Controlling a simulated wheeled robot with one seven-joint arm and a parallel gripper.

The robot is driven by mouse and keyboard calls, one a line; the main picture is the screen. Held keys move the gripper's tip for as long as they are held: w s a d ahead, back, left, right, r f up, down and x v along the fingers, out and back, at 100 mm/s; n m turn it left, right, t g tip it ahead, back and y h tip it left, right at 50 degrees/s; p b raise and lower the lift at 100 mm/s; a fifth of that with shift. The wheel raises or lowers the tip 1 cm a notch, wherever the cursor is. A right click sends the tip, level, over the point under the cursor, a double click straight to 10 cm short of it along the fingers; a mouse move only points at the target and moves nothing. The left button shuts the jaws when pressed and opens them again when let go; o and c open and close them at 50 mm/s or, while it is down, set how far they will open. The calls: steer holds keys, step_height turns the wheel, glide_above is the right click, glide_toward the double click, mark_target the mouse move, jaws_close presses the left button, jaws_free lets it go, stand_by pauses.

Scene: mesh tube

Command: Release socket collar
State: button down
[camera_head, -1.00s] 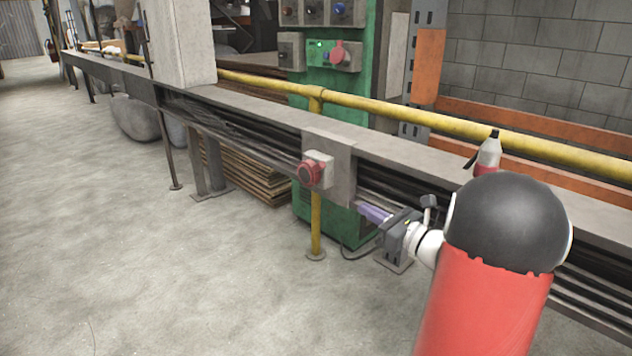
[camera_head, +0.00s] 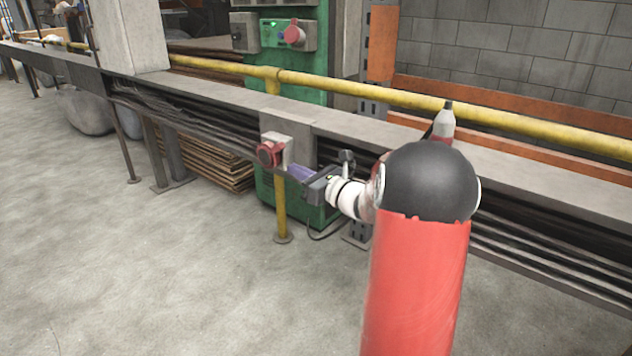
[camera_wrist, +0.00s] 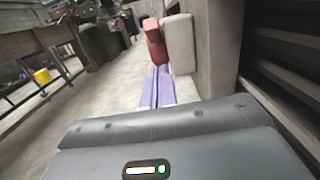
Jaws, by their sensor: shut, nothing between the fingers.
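A red socket collar (camera_head: 268,153) sits on a pale socket box (camera_head: 287,150) fixed to a grey plate on the long rail. In the wrist view the red collar (camera_wrist: 153,42) and the pale box (camera_wrist: 180,45) are ahead of the fingertips. My gripper (camera_head: 298,173) has purple fingers that point toward the socket from the right. The fingers are closed together, side by side, with nothing between them, as the wrist view (camera_wrist: 155,82) shows. Whether the fingertips touch the collar cannot be told; in the wrist view they appear just below it.
The long grey rail (camera_head: 395,143) runs across the view, with dark cables below it. A yellow pipe (camera_head: 440,100) runs behind it. A green cabinet (camera_head: 310,80) with another red socket (camera_head: 293,33) stands behind. The concrete floor (camera_head: 150,260) in front is clear.

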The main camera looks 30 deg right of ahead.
mark_target(282, 145)
steer(key=w+r, duration=0.2)
steer(key=r, duration=0.1)
steer(key=shift+a, duration=0.35)
steer(key=r+g+p, duration=0.1)
steer(key=p, duration=0.2)
steer(key=r+p, duration=0.1)
steer(key=p, duration=0.2)
steer(key=r+g+p, duration=0.1)
steer(key=p, duration=0.2)
steer(key=shift+w+a+r+g+h, duration=0.15)
steer(key=shift+w+g+h, duration=0.15)
steer(key=shift+w+h, duration=0.1)
steer(key=p, duration=0.1)
steer(key=g+p, duration=0.1)
steer(key=p, duration=0.1)
steer(key=shift+w+a+r+h, duration=0.1)
steer(key=shift+w+r+h, duration=0.15)
steer(key=shift+r+h, duration=0.1)
steer(key=shift+w+g+p, duration=0.1)
steer(key=shift+g+p, duration=0.2)
steer(key=shift+p, duration=0.05)
steer(key=shift+w+a+r, duration=0.25)
steer(key=shift+w+r, duration=0.15)
steer(key=shift+w, duration=0.3)
